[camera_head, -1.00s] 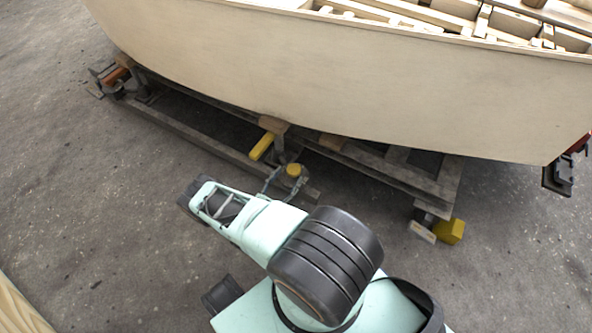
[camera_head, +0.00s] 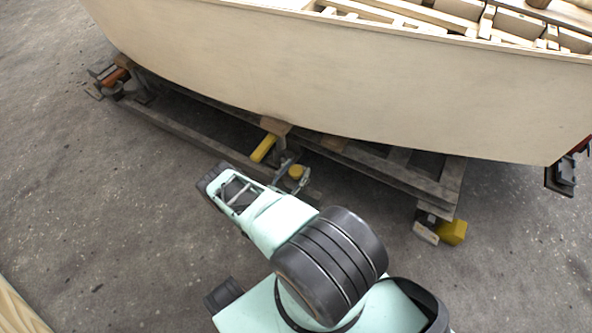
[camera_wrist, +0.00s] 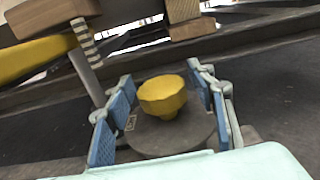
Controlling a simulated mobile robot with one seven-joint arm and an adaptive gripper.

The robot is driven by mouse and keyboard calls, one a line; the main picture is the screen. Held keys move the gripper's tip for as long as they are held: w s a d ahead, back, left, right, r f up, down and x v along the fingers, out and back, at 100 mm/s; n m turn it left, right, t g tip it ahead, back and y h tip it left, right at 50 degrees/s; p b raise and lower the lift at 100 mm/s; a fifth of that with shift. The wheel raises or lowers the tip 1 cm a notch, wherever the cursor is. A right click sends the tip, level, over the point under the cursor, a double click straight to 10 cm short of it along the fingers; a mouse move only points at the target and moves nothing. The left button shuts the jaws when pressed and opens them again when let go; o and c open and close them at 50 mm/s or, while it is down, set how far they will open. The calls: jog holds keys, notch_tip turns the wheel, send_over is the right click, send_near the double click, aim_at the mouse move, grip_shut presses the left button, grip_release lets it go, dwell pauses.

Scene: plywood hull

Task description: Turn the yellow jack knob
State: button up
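The yellow jack knob (camera_wrist: 163,97) is a faceted knob on a round grey base (camera_wrist: 172,134), seen in the wrist view between my gripper's fingers. In the head view the knob (camera_head: 296,172) shows at the cradle's near edge, below the hull. My gripper (camera_wrist: 157,101) is open, with a blue-padded finger on each side of the knob. A gap shows between the pads and the knob, so they look apart from it. In the head view my gripper (camera_head: 287,177) is small and partly hidden by my arm.
The plywood hull (camera_head: 330,85) rests above a dark cradle (camera_head: 185,128). A yellow bar (camera_head: 263,148) and a wooden block (camera_head: 275,126) stand just behind the knob; a threaded post (camera_wrist: 86,45) rises at left in the wrist view. Another yellow piece (camera_head: 452,232) sits at right. The near floor is clear.

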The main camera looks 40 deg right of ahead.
jog(key=c, duration=0.9)
jog(key=shift+m+g+h, duration=0.4)
jog(key=shift+m+g, duration=0.3)
jog(key=shift+g, duration=0.4)
jog(key=o, duration=1.2)
jog(key=v, duration=1.2)
